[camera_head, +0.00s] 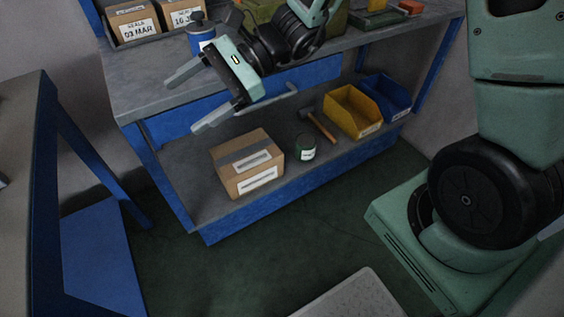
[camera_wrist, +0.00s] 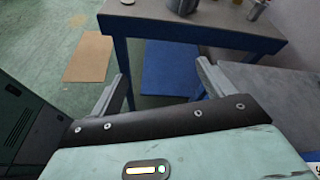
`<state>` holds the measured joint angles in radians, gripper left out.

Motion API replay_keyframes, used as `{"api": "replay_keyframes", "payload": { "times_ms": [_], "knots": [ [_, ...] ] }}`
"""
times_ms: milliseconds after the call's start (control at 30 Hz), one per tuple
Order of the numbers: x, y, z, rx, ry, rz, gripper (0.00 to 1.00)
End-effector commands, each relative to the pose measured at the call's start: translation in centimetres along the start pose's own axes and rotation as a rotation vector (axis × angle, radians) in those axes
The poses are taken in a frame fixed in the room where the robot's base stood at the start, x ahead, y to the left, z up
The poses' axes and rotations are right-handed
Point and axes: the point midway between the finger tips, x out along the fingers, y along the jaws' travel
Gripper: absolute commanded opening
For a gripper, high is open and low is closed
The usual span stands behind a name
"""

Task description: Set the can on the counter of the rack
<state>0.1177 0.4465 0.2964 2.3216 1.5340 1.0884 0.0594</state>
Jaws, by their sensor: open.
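A small dark green can (camera_head: 305,147) with a white label stands on the lower shelf (camera_head: 186,163) of the blue rack, between a cardboard box and a hammer. The rack's grey counter (camera_head: 130,84) is above it. My gripper (camera_head: 184,106) is open and empty, in front of the counter's front edge, to the left of the can and higher. In the wrist view my gripper (camera_wrist: 160,76) shows both fingers spread with nothing between them. The can is not visible in the wrist view.
The cardboard box (camera_head: 248,165), hammer (camera_head: 318,124), yellow bin (camera_head: 352,110) and blue bin (camera_head: 384,95) share the lower shelf. On the counter are labelled boxes (camera_head: 134,23) and a blue-grey container (camera_head: 201,36). Another table (camera_head: 22,120) stands left. The counter's front-left corner is clear.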

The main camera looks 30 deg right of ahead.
Motion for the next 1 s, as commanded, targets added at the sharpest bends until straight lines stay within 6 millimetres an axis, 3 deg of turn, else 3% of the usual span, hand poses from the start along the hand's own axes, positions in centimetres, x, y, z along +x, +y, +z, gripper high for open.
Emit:
{"api": "replay_keyframes", "payload": {
  "times_ms": [33,100,200,333,433,600,733,1000],
  "knots": [
    [1.1,3.5,1.6,-0.123,0.036,0.152,0.8],
    [1.6,8.1,2.8,-0.297,0.089,0.354,0.8],
    [0.9,13.6,3.3,-0.569,0.164,0.621,0.8],
    [-1.4,17.9,2.9,-0.954,0.252,0.923,0.8],
    [-3.1,19.1,2.5,-1.226,0.304,1.096,0.8],
    [-4.6,19.1,2.4,-1.542,0.351,1.264,0.8],
    [-5.0,18.9,2.4,-1.632,0.363,1.308,0.8],
    [-5.0,18.8,2.4,-1.638,0.363,1.313,0.8]
  ]
}}
